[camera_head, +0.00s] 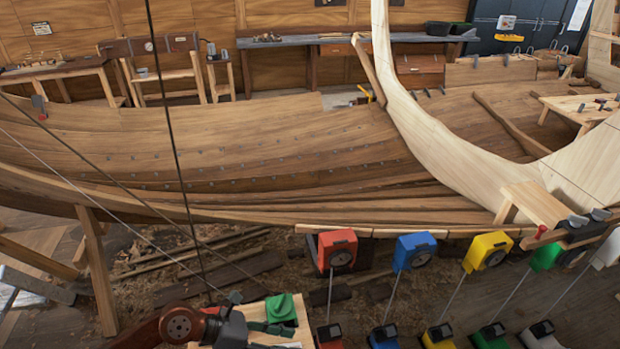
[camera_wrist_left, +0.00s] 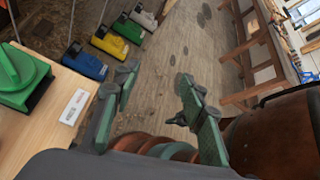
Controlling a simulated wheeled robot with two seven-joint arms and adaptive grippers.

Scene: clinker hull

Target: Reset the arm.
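My left arm comes in at the bottom of the head view, with a dark red joint. Its gripper (camera_head: 264,327) is low over a small wooden top, beside a green block-shaped device (camera_head: 282,307). In the left wrist view, the two green-padded fingers of the left gripper (camera_wrist_left: 158,76) stand well apart with only floor visible between them. The green device (camera_wrist_left: 20,75) lies left of the fingers on the wooden top (camera_wrist_left: 50,130), apart from them. I cannot make out my right gripper in either view.
A plank hull fills the middle of the head view. Along its near edge hang red (camera_head: 337,250), blue (camera_head: 414,250), yellow (camera_head: 488,250), green and white devices, with rods down to matching floor units. Thin lines cross the left side. A workbench (camera_wrist_left: 250,60) stands right.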

